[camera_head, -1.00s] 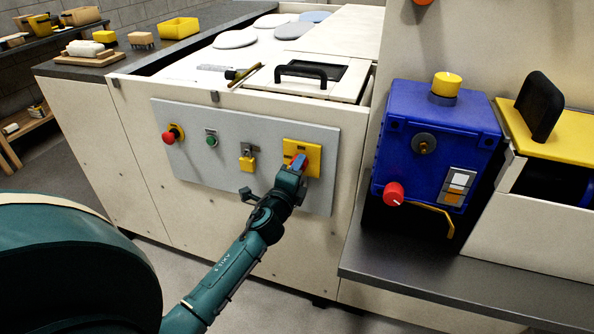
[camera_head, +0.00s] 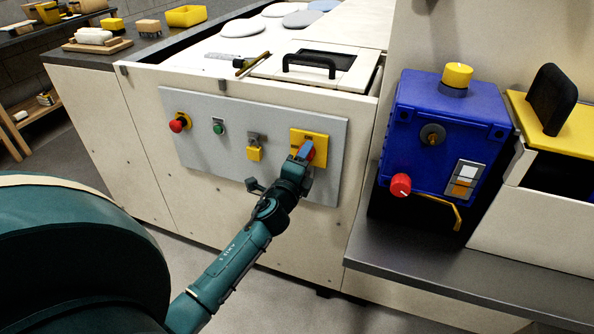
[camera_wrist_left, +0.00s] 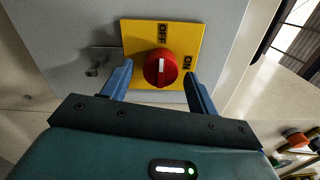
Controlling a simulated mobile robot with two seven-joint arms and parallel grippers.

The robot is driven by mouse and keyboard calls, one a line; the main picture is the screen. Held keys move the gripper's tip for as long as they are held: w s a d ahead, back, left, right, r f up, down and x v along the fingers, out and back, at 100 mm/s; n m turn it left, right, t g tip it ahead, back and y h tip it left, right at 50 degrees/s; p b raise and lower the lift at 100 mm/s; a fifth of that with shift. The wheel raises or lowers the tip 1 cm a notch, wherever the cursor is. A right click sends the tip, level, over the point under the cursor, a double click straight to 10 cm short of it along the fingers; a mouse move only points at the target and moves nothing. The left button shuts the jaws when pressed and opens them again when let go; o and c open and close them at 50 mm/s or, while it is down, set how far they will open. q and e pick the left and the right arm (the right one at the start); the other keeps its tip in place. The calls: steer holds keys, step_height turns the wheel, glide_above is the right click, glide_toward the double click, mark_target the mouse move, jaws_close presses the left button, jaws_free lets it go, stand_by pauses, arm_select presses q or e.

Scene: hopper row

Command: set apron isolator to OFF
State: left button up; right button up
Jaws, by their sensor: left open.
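The apron isolator is a red rotary knob (camera_wrist_left: 160,69) on a yellow plate (camera_wrist_left: 143,41) marked OFF and ON. In the left wrist view, its white mark runs nearly up and down, in line with OFF at the top; ON is to the right. In the head view, the plate (camera_head: 322,138) sits at the right end of a grey panel (camera_head: 215,108), with the knob mostly hidden. My left gripper (camera_head: 305,152) is at the plate. In the left wrist view, its open blue fingers (camera_wrist_left: 158,76) stand either side of the knob; contact cannot be told. My right gripper is out of view.
Left of the isolator, the panel carries a yellow padlock (camera_head: 254,154), a green button (camera_head: 218,128) and a red button (camera_head: 179,124). A blue box (camera_head: 410,135) with a red knob (camera_head: 400,185) stands to the right above a dark ledge (camera_head: 440,268).

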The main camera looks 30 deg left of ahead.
arm_select(q)
steer(key=v, duration=1.2)
steer(key=shift+s+d, duration=0.15)
steer(key=shift+s, duration=0.2)
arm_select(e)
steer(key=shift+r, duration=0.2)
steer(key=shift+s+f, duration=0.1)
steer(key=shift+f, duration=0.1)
